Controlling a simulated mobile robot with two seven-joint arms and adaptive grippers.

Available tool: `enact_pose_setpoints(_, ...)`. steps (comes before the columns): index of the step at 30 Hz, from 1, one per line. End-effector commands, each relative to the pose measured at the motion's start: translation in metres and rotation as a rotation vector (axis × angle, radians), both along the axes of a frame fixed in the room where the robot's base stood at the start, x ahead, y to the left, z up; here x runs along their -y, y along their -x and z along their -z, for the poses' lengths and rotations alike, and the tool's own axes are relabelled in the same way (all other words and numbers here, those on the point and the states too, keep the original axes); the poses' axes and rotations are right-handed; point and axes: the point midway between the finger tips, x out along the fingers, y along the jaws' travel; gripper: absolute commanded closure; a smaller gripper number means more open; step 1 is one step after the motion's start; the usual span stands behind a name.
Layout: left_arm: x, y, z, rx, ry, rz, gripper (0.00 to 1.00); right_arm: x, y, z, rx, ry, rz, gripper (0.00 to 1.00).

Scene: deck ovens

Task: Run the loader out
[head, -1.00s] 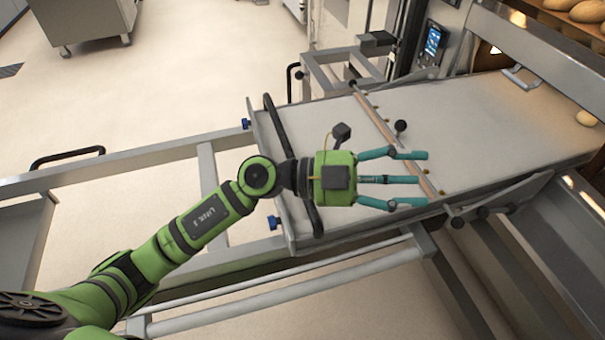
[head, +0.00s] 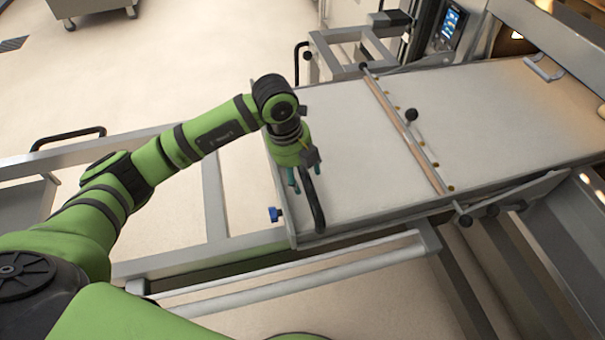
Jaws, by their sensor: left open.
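The loader (head: 345,150) is a long, pale flat bed in a metal frame, reaching from the middle of the head view to the oven at the upper right. A black curved handle (head: 318,205) runs along its near left end. My left gripper (head: 295,188) points down at this end, its teal fingers apart on either side of or close by the handle. I cannot tell whether they touch it. The gripper body hides the handle's middle. My right gripper is not in view.
Metal rails (head: 215,190) carry the loader's frame on the left. A blue knob (head: 275,214) sits at the end plate. A control screen (head: 450,27) is by the oven. A steel cabinet (head: 85,5) stands at the back left. Open floor (head: 200,60) lies beyond the rails.

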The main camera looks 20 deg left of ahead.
Motion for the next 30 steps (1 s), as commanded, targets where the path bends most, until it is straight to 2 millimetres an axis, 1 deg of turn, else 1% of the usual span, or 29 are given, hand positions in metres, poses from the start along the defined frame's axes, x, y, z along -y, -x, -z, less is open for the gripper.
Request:
enact_pose_setpoints(3,0.002,-0.001,0.013,-0.002,0.001,0.0,0.41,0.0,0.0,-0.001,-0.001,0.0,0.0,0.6)
enact_pose_setpoints(6,0.003,-0.002,0.018,0.0,0.002,0.001,0.41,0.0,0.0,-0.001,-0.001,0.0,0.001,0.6)
enact_pose_setpoints(14,0.004,-0.002,0.019,0.001,0.003,0.002,0.41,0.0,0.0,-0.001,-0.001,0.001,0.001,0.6)
enact_pose_setpoints(17,0.004,-0.002,0.019,0.001,0.003,0.002,0.77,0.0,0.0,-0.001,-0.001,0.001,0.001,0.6)
enact_pose_setpoints(18,0.004,-0.002,0.019,0.001,0.003,0.002,0.93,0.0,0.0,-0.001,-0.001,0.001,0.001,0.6)
enact_pose_setpoints(19,0.004,-0.002,0.019,0.001,0.003,0.002,1.0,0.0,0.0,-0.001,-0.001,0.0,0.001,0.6)
enact_pose_setpoints(26,0.003,-0.003,0.02,0.001,0.003,0.002,1.0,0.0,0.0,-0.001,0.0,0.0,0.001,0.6)
enact_pose_setpoints(30,-0.006,-0.006,0.021,-0.001,0.001,0.0,1.0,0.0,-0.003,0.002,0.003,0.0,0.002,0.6)
